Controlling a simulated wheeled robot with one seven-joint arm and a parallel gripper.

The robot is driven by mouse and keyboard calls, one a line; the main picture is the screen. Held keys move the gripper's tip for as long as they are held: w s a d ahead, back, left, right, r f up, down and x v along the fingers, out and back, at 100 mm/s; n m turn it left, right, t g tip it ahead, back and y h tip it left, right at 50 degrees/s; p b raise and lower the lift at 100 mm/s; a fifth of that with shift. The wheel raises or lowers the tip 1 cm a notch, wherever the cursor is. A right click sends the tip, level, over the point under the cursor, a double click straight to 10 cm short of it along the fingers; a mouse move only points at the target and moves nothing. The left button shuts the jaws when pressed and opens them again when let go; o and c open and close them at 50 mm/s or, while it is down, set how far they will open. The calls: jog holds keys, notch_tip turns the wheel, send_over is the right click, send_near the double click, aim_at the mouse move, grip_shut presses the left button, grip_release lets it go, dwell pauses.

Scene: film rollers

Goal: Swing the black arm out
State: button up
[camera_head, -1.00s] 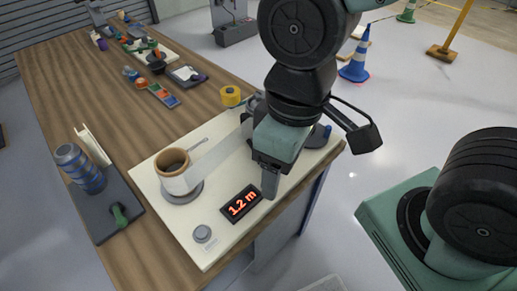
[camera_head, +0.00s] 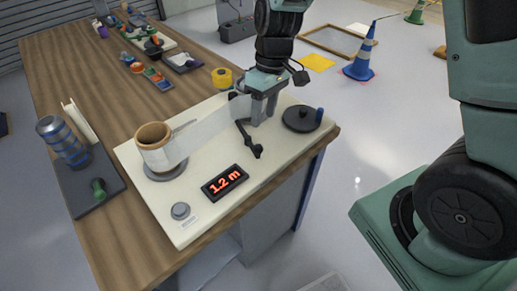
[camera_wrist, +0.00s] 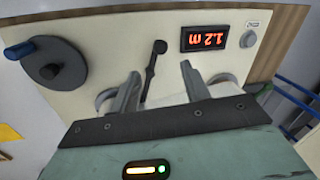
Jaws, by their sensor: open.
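The black arm (camera_head: 248,138) is a thin dark lever with a knob at its end. It lies over the cream panel (camera_head: 213,207), pointing toward the panel's front edge. In the wrist view the black arm (camera_wrist: 152,68) shows between my fingers, its knob beyond the tips. My gripper (camera_head: 263,115) is open, pointing down by the lever's far end. It also shows in the wrist view (camera_wrist: 160,72), with a finger on each side of the lever. I cannot tell whether either finger touches it. The lever's far end is partly hidden by the gripper.
A brown roll (camera_head: 153,136) stands on the left spindle, with a pale film strip (camera_head: 205,128) running toward my gripper. A black disc (camera_head: 301,118) with a blue peg sits at the right. A display (camera_head: 225,181) reads 1.2 m. A grey knob (camera_head: 180,211) is at the front.

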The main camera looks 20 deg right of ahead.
aim_at(259, 145)
jog(key=f, duration=0.4)
jog(key=a+f, duration=0.1)
jog(key=f, duration=0.3)
jog(key=s+a+f, duration=0.1)
jog(key=f, duration=0.2)
jog(key=shift+f, duration=0.4)
jog(key=shift+s, duration=0.1)
grip_shut()
